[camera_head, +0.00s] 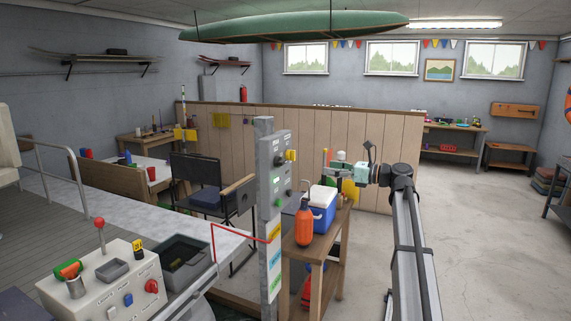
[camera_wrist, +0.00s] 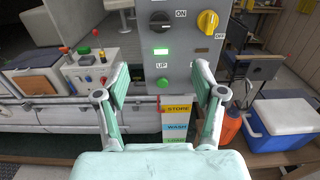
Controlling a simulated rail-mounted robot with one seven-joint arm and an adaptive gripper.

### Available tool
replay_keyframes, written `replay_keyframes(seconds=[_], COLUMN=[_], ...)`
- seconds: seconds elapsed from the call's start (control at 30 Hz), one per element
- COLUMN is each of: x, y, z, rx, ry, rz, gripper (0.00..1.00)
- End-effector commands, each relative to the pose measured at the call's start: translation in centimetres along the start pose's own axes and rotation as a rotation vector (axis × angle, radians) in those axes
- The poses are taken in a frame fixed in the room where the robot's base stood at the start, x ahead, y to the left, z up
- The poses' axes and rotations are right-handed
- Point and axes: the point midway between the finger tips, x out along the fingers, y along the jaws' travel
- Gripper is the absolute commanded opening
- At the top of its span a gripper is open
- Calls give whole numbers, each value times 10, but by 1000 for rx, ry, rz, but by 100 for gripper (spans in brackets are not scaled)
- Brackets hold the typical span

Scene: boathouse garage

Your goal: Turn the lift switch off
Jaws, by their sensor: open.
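A grey control panel (camera_head: 275,165) stands on a post in the middle of the head view. In the wrist view the panel (camera_wrist: 180,60) carries a yellow rotary knob (camera_wrist: 207,22) at upper right, between an ON label and an OFF label. I cannot tell clearly which label it points to. A black knob (camera_wrist: 160,20), a lit green indicator (camera_wrist: 161,51) and a green UP button (camera_wrist: 162,82) are beside and below it. My gripper (camera_wrist: 161,88) is open and empty, below the yellow knob and apart from it. It shows in the head view (camera_head: 338,166) right of the panel.
A blue cooler (camera_head: 322,207) and an orange bottle (camera_head: 304,226) stand on a wooden table close to the post. A red rod (camera_head: 240,236) reaches left from the post. A control box (camera_head: 105,287) with a red-topped lever is at lower left. Open floor lies at right.

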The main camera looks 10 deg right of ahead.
Motion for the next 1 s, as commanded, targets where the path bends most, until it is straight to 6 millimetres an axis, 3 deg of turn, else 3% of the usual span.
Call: replay_keyframes(seconds=[0.27,0.8,1.0], x=[37,140,163], y=[0,-1,-1], z=[2,2,0], rx=[1,-1,-1], ry=[2,2,3], rz=[1,0,0], gripper=[69,69,69])
